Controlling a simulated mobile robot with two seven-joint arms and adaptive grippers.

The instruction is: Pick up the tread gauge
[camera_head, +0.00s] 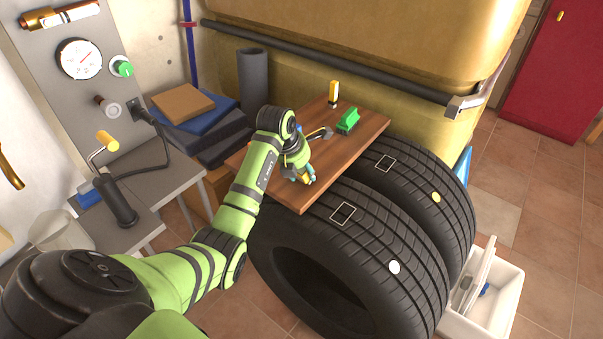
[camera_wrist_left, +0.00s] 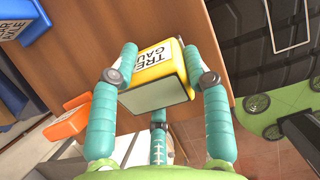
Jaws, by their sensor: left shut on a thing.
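The tread gauge (camera_wrist_left: 155,62) is a yellow block with a white label and a pale end face. In the left wrist view it sits between the teal fingers of my left gripper (camera_wrist_left: 160,80), which is shut on it. I cannot tell whether the gauge still touches the board. My right gripper is not in view.
A green object (camera_head: 348,120) and an upright yellow-and-white piece (camera_head: 333,94) stand on the board. Tires (camera_head: 345,225) lie below and to the right. A white bin (camera_head: 500,300) is at lower right. A gauge panel (camera_head: 85,75) and grey table (camera_head: 165,180) are at left.

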